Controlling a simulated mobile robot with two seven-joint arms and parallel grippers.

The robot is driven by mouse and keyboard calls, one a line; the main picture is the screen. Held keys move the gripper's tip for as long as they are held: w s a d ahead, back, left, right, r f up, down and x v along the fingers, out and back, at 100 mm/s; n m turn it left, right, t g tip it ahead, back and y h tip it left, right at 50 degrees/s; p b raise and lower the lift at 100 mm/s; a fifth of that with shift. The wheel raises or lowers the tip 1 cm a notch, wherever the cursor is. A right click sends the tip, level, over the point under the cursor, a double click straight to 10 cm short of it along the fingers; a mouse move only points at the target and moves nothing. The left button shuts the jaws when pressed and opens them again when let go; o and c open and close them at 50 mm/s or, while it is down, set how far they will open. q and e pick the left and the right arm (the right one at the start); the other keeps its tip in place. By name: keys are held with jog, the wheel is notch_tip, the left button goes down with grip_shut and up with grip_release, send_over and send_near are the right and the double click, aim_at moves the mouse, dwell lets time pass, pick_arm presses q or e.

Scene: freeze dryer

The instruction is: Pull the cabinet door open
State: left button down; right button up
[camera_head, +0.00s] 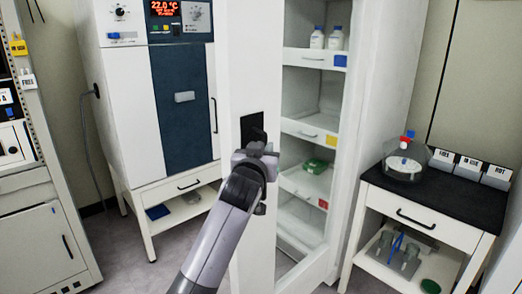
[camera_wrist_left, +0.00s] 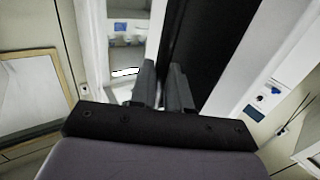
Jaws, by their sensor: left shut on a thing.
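The tall white cabinet (camera_head: 369,90) stands at the middle right, with its shelves exposed. Its white door (camera_head: 250,60) stands partly open, swung out to the left of the shelves. A black plate (camera_head: 252,126) is on the door. My left gripper (camera_head: 258,153) is at the door just below this plate, and its wrist hides part of the contact. In the left wrist view the two dark fingers (camera_wrist_left: 161,88) are close together around a narrow part of the door, and the shelves show beyond them. Whether they hold a handle or the edge is unclear. My right gripper is not in view.
A freeze dryer (camera_head: 182,97) with a red display stands on a white stand at the left. A side table (camera_head: 448,200) with a black top is close at the right. Bottles (camera_head: 317,38) stand on the cabinet's upper shelf. Some floor is clear left of the door.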

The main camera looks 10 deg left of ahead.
pick_arm(q)
jog(key=shift+s+d+r, duration=0.1)
jog(key=shift+d+r, duration=0.35)
jog(key=c, duration=1.5)
grip_release()
jog(key=shift+o, duration=1.3)
jog(key=shift+d+f, duration=0.1)
jog(key=shift+w+f, duration=0.2)
jog(key=shift+w, duration=0.05)
jog(key=shift+f, duration=0.1)
jog(key=shift+s+a, duration=0.1)
jog(key=shift+a, duration=0.1)
